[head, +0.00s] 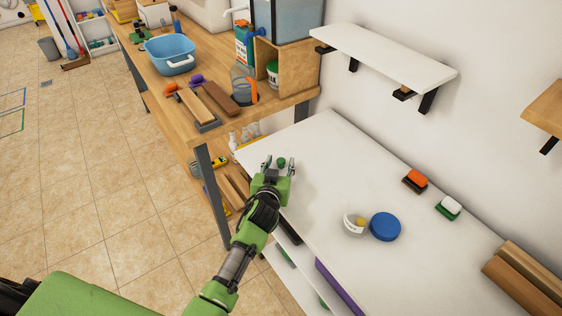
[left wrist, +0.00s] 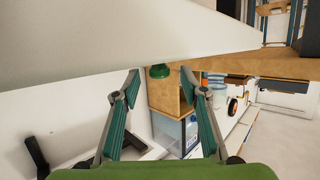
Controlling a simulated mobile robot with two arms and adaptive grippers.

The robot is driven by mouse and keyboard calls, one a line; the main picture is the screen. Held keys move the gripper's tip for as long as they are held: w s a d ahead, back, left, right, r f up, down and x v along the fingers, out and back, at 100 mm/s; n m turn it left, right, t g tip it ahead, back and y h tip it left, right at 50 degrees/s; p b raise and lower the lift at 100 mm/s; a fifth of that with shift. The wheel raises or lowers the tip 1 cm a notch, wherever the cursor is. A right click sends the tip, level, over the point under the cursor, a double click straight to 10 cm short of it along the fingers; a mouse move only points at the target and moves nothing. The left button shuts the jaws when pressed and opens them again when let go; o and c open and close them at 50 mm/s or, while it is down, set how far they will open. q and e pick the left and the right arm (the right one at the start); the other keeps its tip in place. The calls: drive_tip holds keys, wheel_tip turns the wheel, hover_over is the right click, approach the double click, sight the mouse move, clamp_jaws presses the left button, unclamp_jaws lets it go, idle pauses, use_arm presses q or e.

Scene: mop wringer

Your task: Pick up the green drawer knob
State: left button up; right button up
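The green drawer knob (head: 281,161) is a small round piece on the white tabletop (head: 320,165), near its far left corner. In the left wrist view, which looks upside down, the green knob (left wrist: 159,71) shows against the white surface, between the fingertips in the picture. My left gripper (head: 279,164) is open, with one finger on each side of the knob. The two spread fingers (left wrist: 161,74) also show in the left wrist view, with a gap on both sides of the knob. I cannot tell any contact. My right gripper is not in view.
A blue round lid (head: 385,227), a white jar (head: 354,224), an orange brush (head: 416,179) and a green-and-white brush (head: 449,208) are on the white tabletop. A white wall shelf (head: 385,56) hangs above. A cluttered wooden workbench (head: 145,75) stands beyond. The tabletop's middle is clear.

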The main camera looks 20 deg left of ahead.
use_arm(q)
drive_tip(key=shift+x, duration=1.2)
drive_tip(key=c, duration=1)
drive_tip(key=shift+o, duration=0.2)
